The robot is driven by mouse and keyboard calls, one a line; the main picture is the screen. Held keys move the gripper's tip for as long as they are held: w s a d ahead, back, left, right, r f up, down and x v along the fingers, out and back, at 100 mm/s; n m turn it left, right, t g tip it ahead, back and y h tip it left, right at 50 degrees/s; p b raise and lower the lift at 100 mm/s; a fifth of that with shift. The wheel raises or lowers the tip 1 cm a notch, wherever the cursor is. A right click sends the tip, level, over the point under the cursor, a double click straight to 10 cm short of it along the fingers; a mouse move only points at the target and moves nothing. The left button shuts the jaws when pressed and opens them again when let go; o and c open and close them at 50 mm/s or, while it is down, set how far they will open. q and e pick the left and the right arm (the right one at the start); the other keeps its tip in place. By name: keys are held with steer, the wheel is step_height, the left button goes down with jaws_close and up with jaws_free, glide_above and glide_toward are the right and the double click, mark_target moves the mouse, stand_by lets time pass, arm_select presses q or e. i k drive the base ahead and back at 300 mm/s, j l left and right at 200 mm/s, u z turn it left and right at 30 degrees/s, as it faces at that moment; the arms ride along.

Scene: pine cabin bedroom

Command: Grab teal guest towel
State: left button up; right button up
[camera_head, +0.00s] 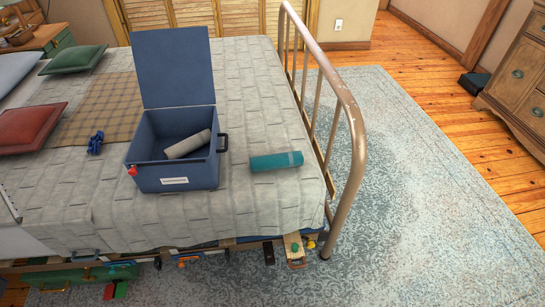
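A rolled teal guest towel (276,161) lies on the bed's pale quilt, close to the metal footboard. It is to the right of an open blue box (172,176) and apart from it. The box's lid stands up at the back. A rolled beige towel or cloth (188,145) lies inside the box. Neither of my grippers shows in the head view.
The curved metal footboard (353,130) rises just right of the teal towel. A small dark blue object (96,143), a plaid cloth (112,105), a red pillow (30,127) and a green pillow (73,59) lie to the left. Several small items sit along the lower bed edge.

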mark_target(295, 158)
steer(key=i+l+u, duration=0.4)
steer(key=l, duration=0.15)
steer(key=i+l+u, duration=0.2)
steer(key=l+u, duration=0.2)
steer(key=l, duration=0.2)
steer(key=i+l+u, duration=0.25)
steer(key=k+l, duration=0.05)
steer(key=l, duration=0.05)
